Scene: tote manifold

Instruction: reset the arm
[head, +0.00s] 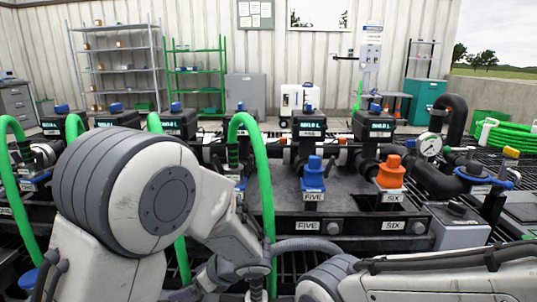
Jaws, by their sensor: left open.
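My left arm (130,195) fills the left foreground. It bends right and down to my left gripper (245,272), which is open low in front of the manifold beside a hanging green hose (267,200). Its fingertips are small and partly hidden, and I cannot tell whether they touch the hose. My right arm (450,275) lies across the bottom right, and its gripper is not in view.
The black manifold bench (380,243) has a blue plug (313,175) at FIVE and an orange one (390,173) at SIX. Several green hoses loop at left. A gauge (429,145) and a coiled green hose (510,138) are at right. Shelves (120,70) stand behind.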

